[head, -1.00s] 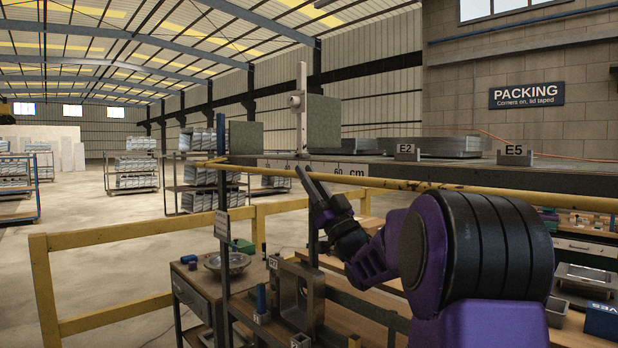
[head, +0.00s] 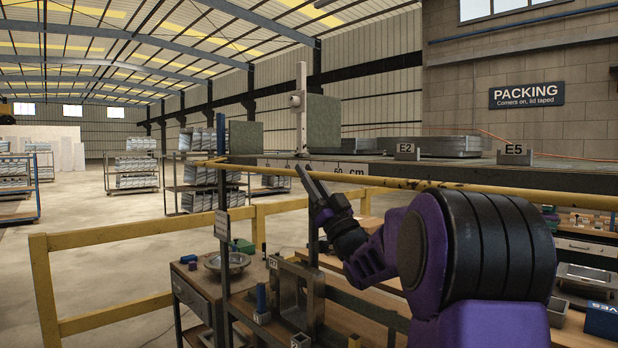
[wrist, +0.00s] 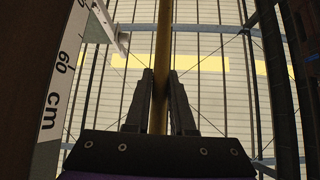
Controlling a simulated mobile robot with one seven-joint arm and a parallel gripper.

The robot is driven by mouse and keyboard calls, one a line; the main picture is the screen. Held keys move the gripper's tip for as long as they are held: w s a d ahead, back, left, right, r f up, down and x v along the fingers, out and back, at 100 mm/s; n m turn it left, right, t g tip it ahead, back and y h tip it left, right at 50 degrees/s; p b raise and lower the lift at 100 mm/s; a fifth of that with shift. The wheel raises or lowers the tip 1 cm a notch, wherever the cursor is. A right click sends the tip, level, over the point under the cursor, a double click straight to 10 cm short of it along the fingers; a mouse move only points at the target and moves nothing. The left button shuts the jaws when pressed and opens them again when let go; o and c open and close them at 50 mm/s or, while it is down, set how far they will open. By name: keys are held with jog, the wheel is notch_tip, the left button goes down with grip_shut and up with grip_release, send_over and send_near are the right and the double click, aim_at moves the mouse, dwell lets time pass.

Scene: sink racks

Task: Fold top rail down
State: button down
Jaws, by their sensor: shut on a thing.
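The top rail (head: 440,186) is a long, worn yellow bar. In the head view it runs across the front of the steel shelf, from the post at left to the right edge of the picture. My gripper (head: 301,168) is at the rail in front of the shelf's measuring scale. In the wrist view the rail (wrist: 163,40) runs between the two dark fingers of my gripper (wrist: 161,76), which are shut on it. My purple arm hides part of the rail's surroundings at right.
A grey shelf (head: 560,178) behind the rail carries flat stacks, E2 and E5 labels and upright green-grey plates (head: 324,124). The scale marked 60 cm (head: 270,166) lies along its edge. A yellow guardrail (head: 110,235), benches and a vertical post (head: 222,240) stand below and left.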

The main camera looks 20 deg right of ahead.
jog(key=r+m+h, duration=0.1)
jog(key=m+h, duration=0.1)
jog(key=r+m+h, duration=0.1)
jog(key=m+h, duration=0.1)
jog(key=m+h+b, duration=0.1)
jog(key=m+h, duration=0.1)
jog(key=shift+s+a+r+t, duration=0.1)
jog(key=shift+a+r+t, duration=0.1)
jog(key=shift+r+t, duration=0.2)
jog(key=shift+d+r+m+h, duration=0.1)
jog(key=shift+r+m+h, duration=0.15)
jog(key=shift+m+h, duration=0.4)
jog(key=shift+d+r+m+h, duration=0.1)
jog(key=shift+r+m+h, duration=0.1)
jog(key=shift+m+h, duration=0.45)
jog(key=c, duration=0.8)
grip_release()
jog(key=shift+o, duration=0.2)
